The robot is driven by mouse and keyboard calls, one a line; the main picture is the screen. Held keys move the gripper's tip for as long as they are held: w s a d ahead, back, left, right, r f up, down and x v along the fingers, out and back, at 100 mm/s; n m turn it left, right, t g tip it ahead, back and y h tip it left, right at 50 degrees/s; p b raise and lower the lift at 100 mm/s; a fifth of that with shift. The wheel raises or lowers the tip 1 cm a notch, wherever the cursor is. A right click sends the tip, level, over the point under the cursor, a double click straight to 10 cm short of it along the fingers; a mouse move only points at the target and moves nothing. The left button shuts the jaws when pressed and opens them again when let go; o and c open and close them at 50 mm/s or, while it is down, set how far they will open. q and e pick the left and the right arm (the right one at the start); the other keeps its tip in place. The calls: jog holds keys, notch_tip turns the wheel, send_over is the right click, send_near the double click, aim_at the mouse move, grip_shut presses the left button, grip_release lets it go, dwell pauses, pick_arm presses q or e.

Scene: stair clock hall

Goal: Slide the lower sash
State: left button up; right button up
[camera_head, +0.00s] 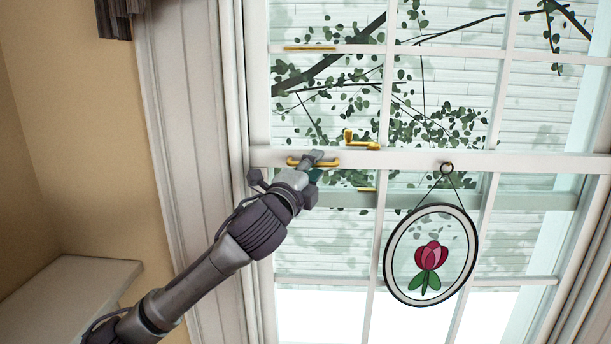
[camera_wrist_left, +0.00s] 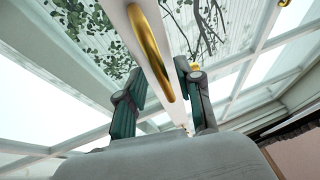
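The window sash has a white horizontal rail (camera_head: 520,162) across the middle of the window. A brass bar handle (camera_head: 331,162) sits on this rail near its left end; it is large in the left wrist view (camera_wrist_left: 153,55). My left gripper (camera_head: 314,160) is at the handle and hides part of it. In the left wrist view its two dark green fingers (camera_wrist_left: 160,92) stand apart on either side of the rail and handle, with visible gaps. Whether either finger touches the handle is unclear. My right gripper is out of view.
A brass latch (camera_head: 361,142) sits on top of the rail, right of the handle. A round stained-glass tulip ornament (camera_head: 431,254) hangs from a knob (camera_head: 446,168) on the rail. A pale rail (camera_head: 530,199) shows behind the lower panes. A ledge (camera_head: 75,285) juts out at lower left.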

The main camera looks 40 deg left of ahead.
pick_arm(q)
jog(key=v, duration=1.1)
jog(key=shift+s, duration=0.35)
